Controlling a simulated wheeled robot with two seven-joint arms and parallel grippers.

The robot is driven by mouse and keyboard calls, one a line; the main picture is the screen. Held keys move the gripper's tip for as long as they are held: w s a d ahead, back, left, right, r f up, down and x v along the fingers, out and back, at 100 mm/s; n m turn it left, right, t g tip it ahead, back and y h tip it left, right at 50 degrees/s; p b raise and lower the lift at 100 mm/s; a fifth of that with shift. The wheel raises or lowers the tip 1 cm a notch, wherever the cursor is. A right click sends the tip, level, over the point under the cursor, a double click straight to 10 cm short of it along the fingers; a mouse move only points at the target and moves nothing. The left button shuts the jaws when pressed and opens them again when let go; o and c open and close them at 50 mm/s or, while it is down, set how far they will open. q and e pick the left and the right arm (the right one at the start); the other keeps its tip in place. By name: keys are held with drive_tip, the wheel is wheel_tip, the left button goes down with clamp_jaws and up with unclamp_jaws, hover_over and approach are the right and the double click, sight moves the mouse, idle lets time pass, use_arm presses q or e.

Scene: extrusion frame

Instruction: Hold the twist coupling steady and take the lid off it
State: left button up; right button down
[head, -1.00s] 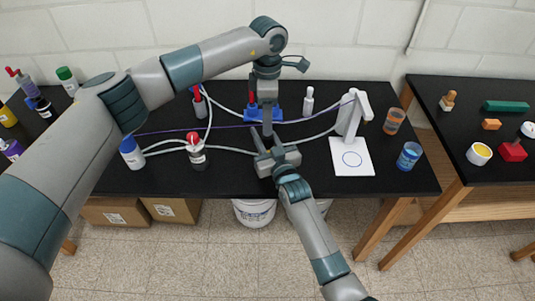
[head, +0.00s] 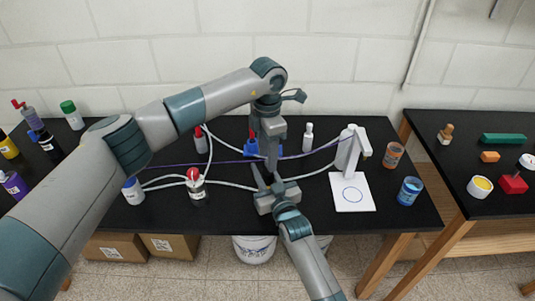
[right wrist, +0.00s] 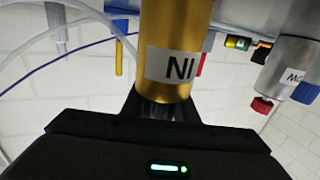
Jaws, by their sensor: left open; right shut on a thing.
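A gold cylinder marked "NI" (right wrist: 178,45) with a silver lower end fills the upper middle of the right wrist view; I take it as the twist coupling. My right gripper (right wrist: 165,108) is shut on its lower end there. In the head view my right gripper (head: 268,178) comes up from the front at the table's middle. My left gripper (head: 270,150) points down just above and behind it, open. The arms and jaws largely hide the coupling in the head view, so I cannot tell whether the left fingers touch it, nor where the lid parts from the body.
Pale hoses and a purple cable (head: 230,162) run across the table around the grippers. A red-capped bottle (head: 196,188) stands left. A white stand (head: 347,150) with a white base stands right, near a blue jar (head: 410,190). A second table (head: 455,170) is farther right.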

sight(267, 173)
use_arm(q)
drive_tip(key=shift+f, duration=4)
drive_tip(key=c, duration=0.9)
drive_tip(key=o, duration=1)
drive_tip(key=shift+r, duration=0.1)
drive_tip(key=shift+r, duration=2.15)
drive_tip(key=shift+c, duration=0.3)
